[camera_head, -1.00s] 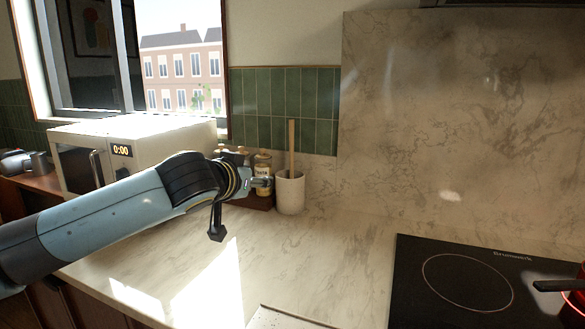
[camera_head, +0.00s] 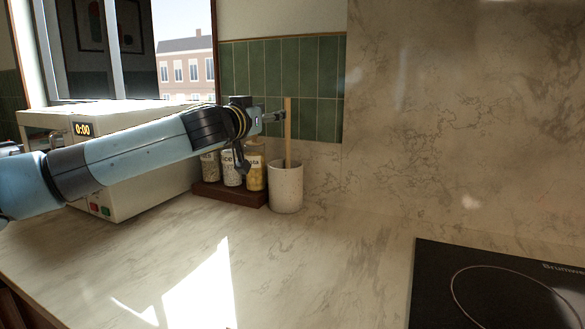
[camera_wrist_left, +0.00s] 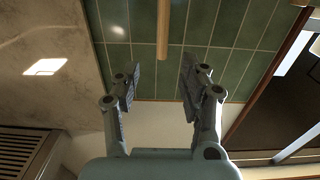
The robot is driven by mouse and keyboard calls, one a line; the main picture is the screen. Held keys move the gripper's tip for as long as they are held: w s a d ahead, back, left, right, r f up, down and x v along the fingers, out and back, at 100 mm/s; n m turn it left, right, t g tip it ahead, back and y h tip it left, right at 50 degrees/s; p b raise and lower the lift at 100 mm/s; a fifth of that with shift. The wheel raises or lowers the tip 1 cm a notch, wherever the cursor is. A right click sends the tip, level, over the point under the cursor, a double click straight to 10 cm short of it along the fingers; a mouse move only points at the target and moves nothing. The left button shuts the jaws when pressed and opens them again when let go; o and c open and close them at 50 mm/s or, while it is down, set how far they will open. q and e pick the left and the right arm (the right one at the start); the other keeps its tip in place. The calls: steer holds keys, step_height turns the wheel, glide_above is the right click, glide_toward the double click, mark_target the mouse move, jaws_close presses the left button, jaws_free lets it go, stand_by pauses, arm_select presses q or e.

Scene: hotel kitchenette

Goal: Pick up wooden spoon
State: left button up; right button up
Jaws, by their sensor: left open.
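The wooden spoon (camera_head: 288,135) stands upright in a speckled white crock (camera_head: 286,188), with only its straight handle showing; its lower part is hidden inside. My left gripper (camera_head: 276,117) is level with the upper handle, just left of it in the head view. In the left wrist view the gripper (camera_wrist_left: 160,76) is open and empty. The spoon handle (camera_wrist_left: 163,28) comes down from the top edge there, its end lined up between the two fingers but seemingly just beyond their tips. I cannot tell whether anything touches. My right gripper is not in view.
Several labelled jars (camera_head: 255,172) stand on a dark wooden tray (camera_head: 229,196) beside the crock, under my left arm. A white microwave (camera_head: 150,195) is at the left. A black hob (camera_head: 440,295) lies front right. The marble counter (camera_head: 330,260) between is clear.

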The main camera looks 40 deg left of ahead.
mark_target(288, 111)
arm_select(q)
steer(key=p+x, duration=0.1)
steer(key=x, duration=0.4)
steer(key=p+x, duration=0.2)
steer(key=x, duration=0.4)
steer(key=shift+a+f, duration=0.15)
steer(key=shift+f, duration=0.1)
jaws_close()
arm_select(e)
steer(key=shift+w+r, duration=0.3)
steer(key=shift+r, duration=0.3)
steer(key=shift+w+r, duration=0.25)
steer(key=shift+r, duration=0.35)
